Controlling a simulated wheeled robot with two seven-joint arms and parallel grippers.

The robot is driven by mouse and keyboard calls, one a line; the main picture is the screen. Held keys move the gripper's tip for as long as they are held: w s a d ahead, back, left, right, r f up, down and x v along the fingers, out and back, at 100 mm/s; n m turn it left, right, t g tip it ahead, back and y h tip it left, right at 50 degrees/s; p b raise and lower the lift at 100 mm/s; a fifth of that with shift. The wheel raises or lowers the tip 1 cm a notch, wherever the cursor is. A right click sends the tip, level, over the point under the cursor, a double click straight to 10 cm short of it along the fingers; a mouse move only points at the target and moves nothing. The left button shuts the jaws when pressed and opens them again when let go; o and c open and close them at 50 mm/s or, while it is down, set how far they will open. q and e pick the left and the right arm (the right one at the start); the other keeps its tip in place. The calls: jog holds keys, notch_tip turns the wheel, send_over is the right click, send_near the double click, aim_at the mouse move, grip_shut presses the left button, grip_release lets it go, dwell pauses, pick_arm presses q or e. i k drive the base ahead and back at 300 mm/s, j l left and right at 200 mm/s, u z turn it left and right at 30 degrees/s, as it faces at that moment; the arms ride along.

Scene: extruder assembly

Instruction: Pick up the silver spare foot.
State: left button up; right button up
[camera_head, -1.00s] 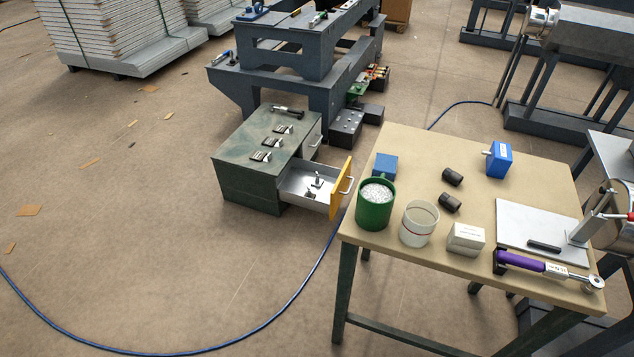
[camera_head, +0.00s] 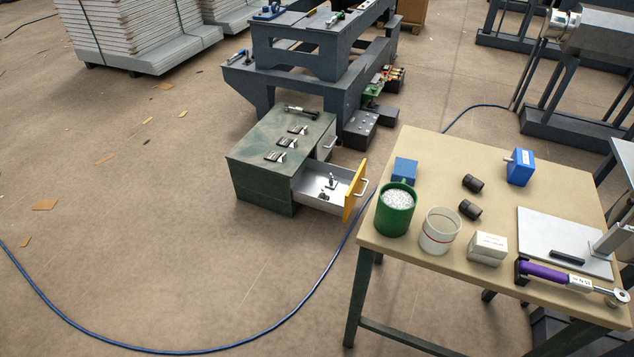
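A green cabinet (camera_head: 262,180) stands on the floor with one drawer (camera_head: 311,201) pulled out. Small silver pieces lie in the open drawer; one has an upright stem (camera_head: 332,181), and a smaller one (camera_head: 322,195) lies near it. They look like feet, but they are too small to tell which is the spare foot. Several metal clamp-like pieces (camera_head: 275,156) lie on top of the cabinet. Neither of my grippers shows in this view.
A tan table (camera_head: 450,160) right of the drawer bears a green cup (camera_head: 395,212), a clear cup (camera_head: 438,235), a white box (camera_head: 488,248) and a purple-handled tool (camera_head: 545,273). A blue cable (camera_head: 300,320) curves over the floor. Floor left of the cabinet is mostly clear.

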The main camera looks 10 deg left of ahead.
aim_at(330, 184)
jog(key=i+j+u, duration=0.2)
jog(key=j+u, duration=0.15)
jog(key=i+j+u, duration=0.6)
jog(key=j+u, duration=0.15)
jog(key=i+j+z, duration=0.2)
jog(key=i, duration=0.2)
jog(key=i+j+z, duration=0.1)
jog(key=i+z, duration=0.15)
jog(key=i, duration=0.15)
